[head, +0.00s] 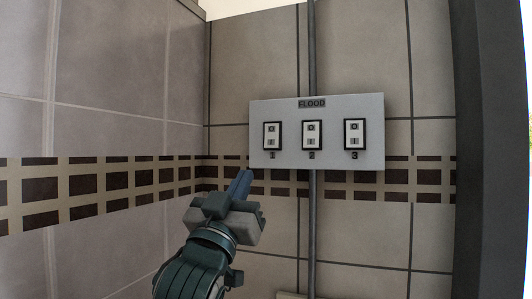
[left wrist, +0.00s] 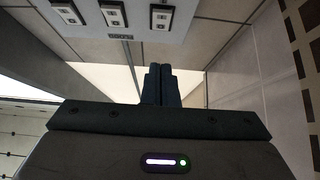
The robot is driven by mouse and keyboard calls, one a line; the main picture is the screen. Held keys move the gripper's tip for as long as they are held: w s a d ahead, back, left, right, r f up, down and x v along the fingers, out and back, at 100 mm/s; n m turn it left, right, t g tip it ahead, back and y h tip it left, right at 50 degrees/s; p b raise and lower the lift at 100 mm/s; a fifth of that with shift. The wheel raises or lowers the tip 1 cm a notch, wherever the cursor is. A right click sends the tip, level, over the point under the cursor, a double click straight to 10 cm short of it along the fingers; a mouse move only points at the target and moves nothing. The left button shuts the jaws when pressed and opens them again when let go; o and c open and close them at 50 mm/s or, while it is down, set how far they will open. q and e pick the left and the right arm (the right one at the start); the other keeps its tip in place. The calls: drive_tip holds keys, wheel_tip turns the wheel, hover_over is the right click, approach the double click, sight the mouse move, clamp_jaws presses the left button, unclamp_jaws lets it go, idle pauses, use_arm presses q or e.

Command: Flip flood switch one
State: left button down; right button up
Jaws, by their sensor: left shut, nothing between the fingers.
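A light grey panel labelled FLOOD (head: 375,107) is on the tiled wall, with three black-framed white switches numbered 1, 2 and 3 below them. Switch one (head: 272,135) is the leftmost; its rocker position is too small to tell. In the left wrist view the panel appears upside down, with switch one (left wrist: 160,16) as the rightmost switch. My left gripper (head: 246,173) is shut and empty, its blue fingers pointing up just below and left of the panel's lower left corner in the picture. Its fingers (left wrist: 159,72) show shut in the left wrist view. My right gripper is not in view.
Switch two (head: 312,135) and switch three (head: 354,134) sit to the right of switch one. A grey vertical pipe (head: 312,235) runs above and below the panel. A wall corner lies left of the panel, and a dark post (head: 490,150) stands at the right.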

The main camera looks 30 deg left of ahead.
sight(272, 140)
use_arm(q)
drive_tip(key=p+x, duration=0.2)
drive_tip(key=x, duration=0.2)
drive_tip(key=f+p+x, duration=0.1)
drive_tip(key=p+x, duration=0.1)
drive_tip(key=x, duration=0.2)
drive_tip(key=w+p+x, duration=0.1)
drive_tip(key=p+x, duration=0.1)
drive_tip(key=x, duration=0.2)
drive_tip(key=shift+w+a+f+p, duration=0.15)
drive_tip(key=shift+a+f+p, duration=0.05)
drive_tip(key=shift+p, duration=0.1)
drive_tip(key=shift+w+a+f, duration=0.2)
drive_tip(key=shift+w, duration=0.3)
drive_tip(key=shift+d, duration=0.1)
